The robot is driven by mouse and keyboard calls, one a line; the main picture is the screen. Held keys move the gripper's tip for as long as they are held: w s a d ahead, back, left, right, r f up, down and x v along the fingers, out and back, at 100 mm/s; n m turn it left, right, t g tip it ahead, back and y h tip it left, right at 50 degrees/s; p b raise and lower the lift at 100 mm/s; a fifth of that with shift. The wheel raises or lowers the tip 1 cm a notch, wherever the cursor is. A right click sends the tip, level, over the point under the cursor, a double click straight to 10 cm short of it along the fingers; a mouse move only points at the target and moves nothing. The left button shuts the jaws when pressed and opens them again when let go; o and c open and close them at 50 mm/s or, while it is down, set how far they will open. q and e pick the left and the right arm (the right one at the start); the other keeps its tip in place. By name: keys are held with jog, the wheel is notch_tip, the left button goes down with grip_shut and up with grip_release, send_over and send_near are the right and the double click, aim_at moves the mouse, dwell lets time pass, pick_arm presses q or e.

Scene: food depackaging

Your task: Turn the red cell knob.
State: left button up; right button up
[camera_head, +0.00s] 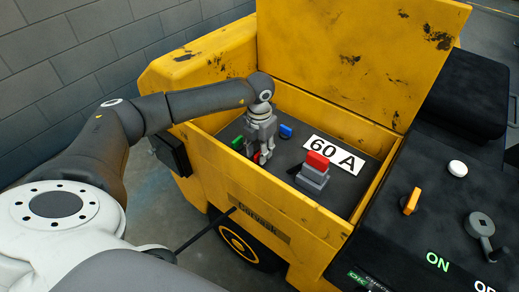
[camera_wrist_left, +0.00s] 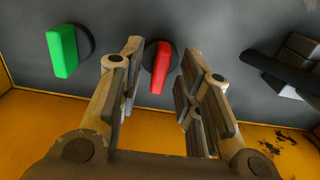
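The red cell knob (camera_wrist_left: 159,68) has a narrow red handle on a dark round base on the grey panel. It stands nearly upright in the left wrist view. In the head view only bits of red (camera_head: 257,157) show at my left gripper's fingers. My left gripper (camera_head: 261,152) is down in the yellow compartment over this knob. In the left wrist view its two fingers (camera_wrist_left: 160,82) are apart, one on each side of the knob, with visible gaps. Whether the fingertips reach down to its height is hard to tell. My right gripper is in neither view.
A green knob (camera_wrist_left: 63,51) is left of the red one. A blue knob (camera_head: 286,131) lies behind my gripper. A grey connector with a red top (camera_head: 317,160) stands to the right, by the "60 A" label (camera_head: 340,153). Yellow walls (camera_head: 330,217) enclose the panel.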

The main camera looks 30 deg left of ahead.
pick_arm(q)
jog(key=shift+f, duration=0.25)
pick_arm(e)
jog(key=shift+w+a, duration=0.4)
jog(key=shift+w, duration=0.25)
pick_arm(q)
grip_shut()
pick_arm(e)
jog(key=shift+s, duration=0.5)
